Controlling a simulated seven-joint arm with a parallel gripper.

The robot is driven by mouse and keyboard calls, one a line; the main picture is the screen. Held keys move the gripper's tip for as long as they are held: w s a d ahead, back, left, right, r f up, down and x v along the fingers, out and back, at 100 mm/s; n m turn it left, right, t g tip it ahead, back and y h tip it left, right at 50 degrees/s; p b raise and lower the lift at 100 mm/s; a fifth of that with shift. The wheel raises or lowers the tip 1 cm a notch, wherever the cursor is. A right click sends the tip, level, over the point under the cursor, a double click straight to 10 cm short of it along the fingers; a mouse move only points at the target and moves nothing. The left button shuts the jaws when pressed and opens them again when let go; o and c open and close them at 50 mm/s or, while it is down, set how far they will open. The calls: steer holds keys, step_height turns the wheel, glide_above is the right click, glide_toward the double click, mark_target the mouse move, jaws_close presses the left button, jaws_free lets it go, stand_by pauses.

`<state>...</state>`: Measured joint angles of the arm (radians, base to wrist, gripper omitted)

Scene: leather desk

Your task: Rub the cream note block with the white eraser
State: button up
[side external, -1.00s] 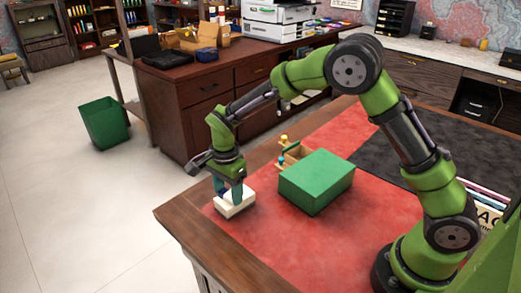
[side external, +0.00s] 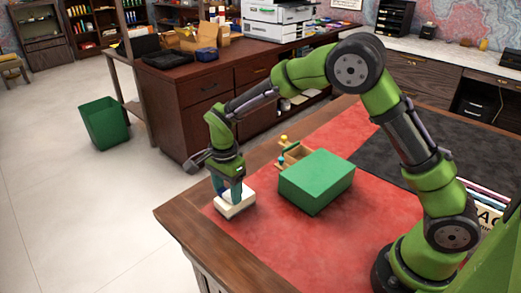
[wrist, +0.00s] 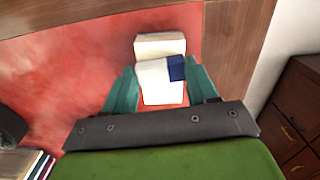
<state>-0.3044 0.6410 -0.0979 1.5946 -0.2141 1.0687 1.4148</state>
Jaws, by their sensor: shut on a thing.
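The cream note block (side external: 236,208) lies on the red desk leather near the front left corner. It also shows in the wrist view (wrist: 160,44), partly covered by the eraser. The white eraser (wrist: 152,70), with a dark blue part at one end, is between the teal fingers of my gripper (wrist: 160,84). My gripper (side external: 229,192) is shut on the eraser and points down over the block. The eraser appears to rest on the block's top, but the exact contact is hidden by the fingers.
A green box (side external: 316,180) stands to the right of the block. Behind it is a wooden tray (side external: 293,152) with small items. The wooden desk edge (side external: 185,222) is close on the left. Red leather in front of the box is clear.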

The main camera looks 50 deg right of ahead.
steer(key=shift+r, duration=3.75)
steer(key=shift+d, duration=0.1)
